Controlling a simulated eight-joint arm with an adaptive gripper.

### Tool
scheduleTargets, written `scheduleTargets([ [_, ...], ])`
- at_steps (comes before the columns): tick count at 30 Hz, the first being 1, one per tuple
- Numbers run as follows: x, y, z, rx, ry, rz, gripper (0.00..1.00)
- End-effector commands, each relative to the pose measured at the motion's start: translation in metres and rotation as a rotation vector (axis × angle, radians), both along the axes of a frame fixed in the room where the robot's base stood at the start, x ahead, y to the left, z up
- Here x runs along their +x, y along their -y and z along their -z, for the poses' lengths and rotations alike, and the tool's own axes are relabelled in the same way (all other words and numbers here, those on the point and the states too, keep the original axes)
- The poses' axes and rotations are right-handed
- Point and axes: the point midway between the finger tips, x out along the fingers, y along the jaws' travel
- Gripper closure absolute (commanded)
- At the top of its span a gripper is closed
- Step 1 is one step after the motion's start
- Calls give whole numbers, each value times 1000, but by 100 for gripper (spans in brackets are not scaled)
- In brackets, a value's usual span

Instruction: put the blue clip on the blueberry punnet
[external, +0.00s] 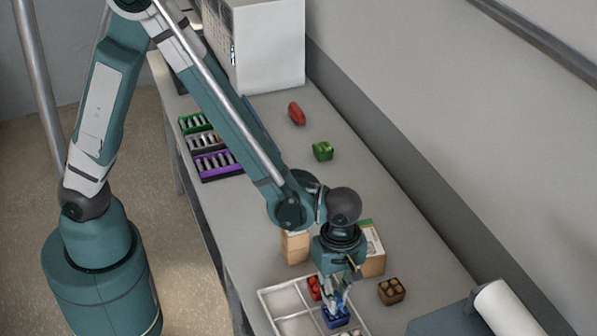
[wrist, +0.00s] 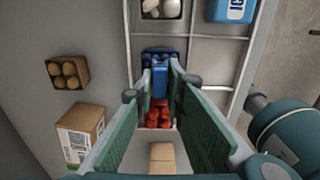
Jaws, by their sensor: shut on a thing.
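My gripper (wrist: 161,88) is shut on the blue clip (wrist: 160,80), which shows between the two fingertips in the wrist view. The blueberry punnet (wrist: 148,54) is blue with dark berries and sits just beyond the clip. The clip's far end overlaps the punnet in this view; I cannot tell if they touch. In the external view my gripper (external: 337,296) points down right over the blueberry punnet (external: 337,319), which stands in a compartment of the white divided tray (external: 266,296). The fingers partly hide the punnet and clip there.
A red punnet (wrist: 160,113) stands next to the blueberry one. A brown punnet (external: 391,291) and cartons (external: 374,250) stand close by. Mushrooms (wrist: 161,9) and a blue pack (wrist: 230,10) are in other tray compartments. Clip racks (external: 214,164) and a green punnet (external: 322,151) are farther back.

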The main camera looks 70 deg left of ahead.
Motion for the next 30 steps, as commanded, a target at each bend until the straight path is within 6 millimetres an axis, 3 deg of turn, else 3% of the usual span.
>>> scheduleTargets([
  [1, 0, 0, 2, 0, 0, 0, 94],
  [2, 0, 0, 2, 0, 0, 0, 86],
  [5, 0, 0, 1, 0, 0, 0, 73],
  [20, 0, 0, -1, 0, 0, 0, 72],
  [30, 0, 0, -22, 0, 0, 0, 72],
])
